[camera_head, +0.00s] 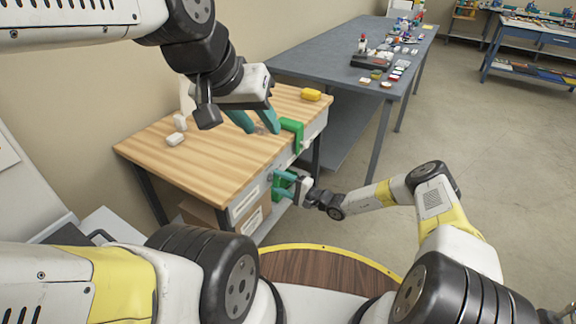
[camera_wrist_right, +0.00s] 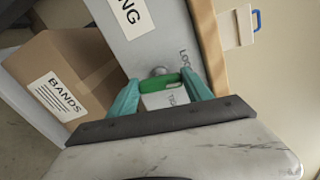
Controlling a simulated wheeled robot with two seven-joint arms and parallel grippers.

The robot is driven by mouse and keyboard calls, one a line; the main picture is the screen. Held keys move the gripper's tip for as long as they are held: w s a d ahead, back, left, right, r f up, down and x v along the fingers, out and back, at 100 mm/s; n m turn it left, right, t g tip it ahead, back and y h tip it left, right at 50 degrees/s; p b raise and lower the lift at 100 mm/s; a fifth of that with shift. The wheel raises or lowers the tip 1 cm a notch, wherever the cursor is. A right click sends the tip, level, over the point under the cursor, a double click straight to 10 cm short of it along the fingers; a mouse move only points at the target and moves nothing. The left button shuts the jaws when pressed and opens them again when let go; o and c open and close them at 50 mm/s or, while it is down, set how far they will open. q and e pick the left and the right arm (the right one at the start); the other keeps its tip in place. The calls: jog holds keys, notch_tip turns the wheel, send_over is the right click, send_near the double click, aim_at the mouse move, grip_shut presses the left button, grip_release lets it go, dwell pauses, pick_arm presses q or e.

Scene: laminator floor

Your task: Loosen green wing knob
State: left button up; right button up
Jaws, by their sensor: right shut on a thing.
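The green wing knob (camera_wrist_right: 158,85) is on the grey front panel of the wooden-topped bench. In the right wrist view it spans the gap between the teal fingers of my right gripper (camera_wrist_right: 161,91), which is shut on it. In the head view my right gripper (camera_head: 281,186) is at the bench front, and the fingers largely hide the knob. My left gripper (camera_head: 254,121) is above the bench top with its teal fingers apart, close to a green bracket-like piece (camera_head: 292,128) at the bench edge. I see nothing clearly held in it.
The wooden bench top (camera_head: 190,160) carries a yellow object (camera_head: 310,94) and small white pieces (camera_head: 175,139). A cardboard box (camera_wrist_right: 70,75) labelled BANDS is below the panel. A grey table (camera_head: 310,55) with many small items stands behind. Open floor lies to the right.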

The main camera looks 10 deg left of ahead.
jog(key=shift+f+n, duration=0.1)
jog(key=shift+n, duration=0.9)
jog(key=o, duration=1.4)
jog(key=shift+c, duration=0.2)
jog(key=v, duration=0.8)
